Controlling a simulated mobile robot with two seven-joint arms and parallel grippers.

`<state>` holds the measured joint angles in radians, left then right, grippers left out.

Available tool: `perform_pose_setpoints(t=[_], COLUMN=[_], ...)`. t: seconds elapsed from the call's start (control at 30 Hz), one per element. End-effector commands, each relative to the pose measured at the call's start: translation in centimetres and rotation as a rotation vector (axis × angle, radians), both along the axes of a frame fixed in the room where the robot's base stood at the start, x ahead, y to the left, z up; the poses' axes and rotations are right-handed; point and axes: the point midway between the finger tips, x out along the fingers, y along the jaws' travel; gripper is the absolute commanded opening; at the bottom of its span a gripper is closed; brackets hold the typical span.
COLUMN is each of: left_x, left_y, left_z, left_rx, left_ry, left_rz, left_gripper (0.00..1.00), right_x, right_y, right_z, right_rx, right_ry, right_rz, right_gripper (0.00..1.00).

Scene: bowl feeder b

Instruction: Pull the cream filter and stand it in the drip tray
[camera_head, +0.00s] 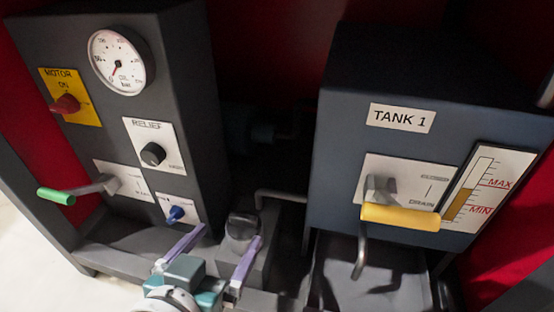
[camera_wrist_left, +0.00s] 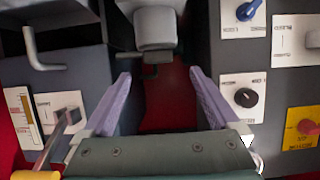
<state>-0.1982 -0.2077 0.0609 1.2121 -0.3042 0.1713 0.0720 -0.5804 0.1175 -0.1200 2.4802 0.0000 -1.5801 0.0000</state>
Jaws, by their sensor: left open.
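I cannot make out a plainly cream filter in either view. A dark round fitting (camera_head: 242,226) sits on a block between the two cabinets, just beyond my left gripper (camera_head: 221,240). In the left wrist view, a pale grey cylindrical fitting (camera_wrist_left: 155,27) lies beyond the fingertips; I cannot tell whether it is the filter. My left gripper (camera_wrist_left: 160,76) is open, its lavender fingers apart with nothing between them. A dark tray (camera_head: 372,297), apparently the drip tray, lies below the TANK 1 cabinet under a bent spout (camera_head: 360,258). My right gripper is not in view.
The left cabinet carries a gauge (camera_head: 117,62), a red motor knob (camera_head: 66,104), a black relief knob (camera_head: 153,154), a blue knob (camera_head: 176,213) and a green-tipped lever (camera_head: 57,196). The tank cabinet (camera_head: 335,130) has a protruding yellow drain handle (camera_head: 400,216). A bent pipe (camera_head: 280,194) crosses the gap.

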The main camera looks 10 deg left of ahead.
Motion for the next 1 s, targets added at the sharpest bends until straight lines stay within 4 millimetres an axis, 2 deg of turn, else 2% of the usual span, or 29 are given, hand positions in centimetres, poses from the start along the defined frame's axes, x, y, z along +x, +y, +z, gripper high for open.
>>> perform_pose_setpoints(t=[0.03, 0.27, 0.53, 0.67, 0.87, 1.0], left_x=[0.9, 2.8, 6.3, 7.1, 7.1, 7.1], left_y=[-0.1, -0.2, -0.5, -0.5, -0.5, -0.5], left_z=[-0.8, -1.5, -3.0, -3.0, -2.8, -2.8], left_rx=[0.000, 0.001, 0.001, 0.001, 0.001, 0.001], left_ry=[-0.003, -0.001, -0.001, 0.001, 0.003, 0.002], left_rz=[0.000, -0.001, 0.000, 0.000, 0.001, 0.001], left_gripper=[0.95, 0.95, 0.95, 0.95, 0.95, 0.83], right_x=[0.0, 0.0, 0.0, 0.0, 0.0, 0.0], right_y=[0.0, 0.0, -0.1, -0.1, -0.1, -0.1], right_z=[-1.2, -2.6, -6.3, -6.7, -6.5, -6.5], right_rx=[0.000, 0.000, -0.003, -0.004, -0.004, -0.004], right_ry=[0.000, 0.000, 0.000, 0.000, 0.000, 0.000], right_rz=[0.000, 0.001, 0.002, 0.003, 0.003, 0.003], right_gripper=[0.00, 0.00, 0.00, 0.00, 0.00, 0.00])
